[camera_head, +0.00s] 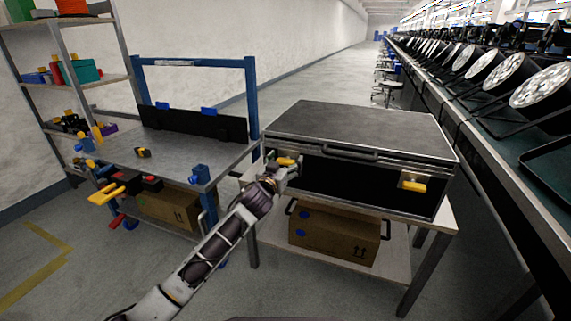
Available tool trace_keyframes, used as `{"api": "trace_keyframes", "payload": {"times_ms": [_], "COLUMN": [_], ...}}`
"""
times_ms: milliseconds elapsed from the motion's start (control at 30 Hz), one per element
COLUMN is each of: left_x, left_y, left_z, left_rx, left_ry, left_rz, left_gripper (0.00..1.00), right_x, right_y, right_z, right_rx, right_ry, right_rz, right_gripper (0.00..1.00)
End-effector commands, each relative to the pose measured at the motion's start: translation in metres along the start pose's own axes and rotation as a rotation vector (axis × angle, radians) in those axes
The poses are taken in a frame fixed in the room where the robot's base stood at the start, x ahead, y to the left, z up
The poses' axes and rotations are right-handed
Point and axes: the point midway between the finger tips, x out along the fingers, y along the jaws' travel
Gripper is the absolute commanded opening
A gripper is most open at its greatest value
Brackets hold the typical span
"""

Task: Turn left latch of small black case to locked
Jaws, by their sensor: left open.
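The black case (360,125) with metal edges lies closed on a small table, its front facing me. Its handle (349,153) is at the front middle. The left latch (287,161) has a yellow tab and is partly hidden by my gripper. The right latch (412,185) also has a yellow tab, lying roughly sideways. My left gripper (285,167) is open at the left latch, with its fingers around or just in front of the yellow tab; I cannot tell whether they touch it. My right gripper is not in view.
A cardboard box (335,233) sits on the table's lower shelf. A blue-framed workbench (180,155) with clamps stands close on the left. A shelf rack (65,75) is behind it. A long counter with stage lights (505,75) runs along the right.

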Motion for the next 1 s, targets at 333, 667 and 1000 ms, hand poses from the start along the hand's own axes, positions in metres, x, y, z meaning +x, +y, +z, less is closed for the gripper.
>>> {"api": "trace_keyframes", "payload": {"times_ms": [333,667,1000], "left_x": [0.0029,0.0028,0.0028], "left_y": [0.0003,0.0003,0.0003], "left_z": [-0.0002,-0.0003,-0.0005], "left_rx": [0.000,0.000,0.007], "left_ry": [0.000,0.000,0.000], "left_rz": [0.000,0.000,0.000], "left_gripper": [0.79,0.46,0.33], "right_x": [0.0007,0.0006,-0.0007], "right_y": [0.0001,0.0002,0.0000], "right_z": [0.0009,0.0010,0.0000], "right_rx": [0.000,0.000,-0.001], "right_ry": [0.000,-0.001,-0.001], "right_rz": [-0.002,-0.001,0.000], "right_gripper": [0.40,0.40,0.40]}}
